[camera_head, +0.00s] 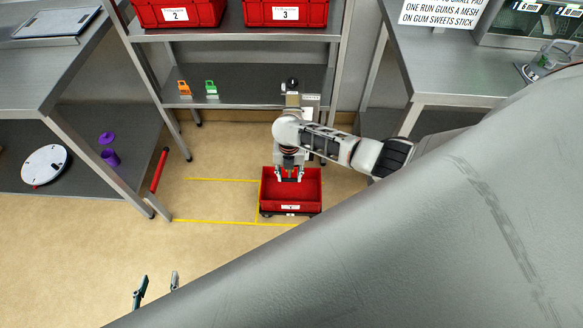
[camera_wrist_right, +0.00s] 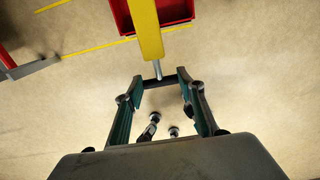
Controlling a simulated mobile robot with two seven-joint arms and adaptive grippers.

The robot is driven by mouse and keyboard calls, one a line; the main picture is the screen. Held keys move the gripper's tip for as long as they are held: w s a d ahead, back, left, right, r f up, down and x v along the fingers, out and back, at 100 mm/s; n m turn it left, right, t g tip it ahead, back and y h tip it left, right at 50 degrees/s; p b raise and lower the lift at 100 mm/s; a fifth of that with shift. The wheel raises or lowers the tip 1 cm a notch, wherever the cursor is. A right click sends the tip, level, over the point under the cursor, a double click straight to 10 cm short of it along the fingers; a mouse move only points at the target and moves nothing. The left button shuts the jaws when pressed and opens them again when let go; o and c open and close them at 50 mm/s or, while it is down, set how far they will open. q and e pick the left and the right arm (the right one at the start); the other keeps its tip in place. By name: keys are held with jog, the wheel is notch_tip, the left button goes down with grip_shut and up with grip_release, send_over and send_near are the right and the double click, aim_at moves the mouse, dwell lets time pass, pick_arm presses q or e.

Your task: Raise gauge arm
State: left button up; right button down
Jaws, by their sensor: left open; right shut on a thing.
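The bar runs up out of the picture. I cannot make it out in the head view. My left gripper (camera_head: 156,288) is at the bottom left of the head view, fingers apart and empty. The grey hood (camera_head: 400,235) fills the lower right and hides much of the space beneath it.
The red floor bin (camera_head: 291,211) stands by yellow floor lines. A steel table (camera_head: 45,65) with a red handle (camera_head: 158,170) is on the left. A shelf (camera_head: 245,85) holds orange and green items below red bins. Open floor lies left of the hood.

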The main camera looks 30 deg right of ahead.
jog(key=shift+s, duration=0.1)
jog(key=c, duration=1.3)
grip_release()
jog(key=shift+o, duration=0.2)
jog(key=shift+r, duration=0.55)
notch_tip(320, 180, up, 11)
jog(key=shift+f, duration=0.15)
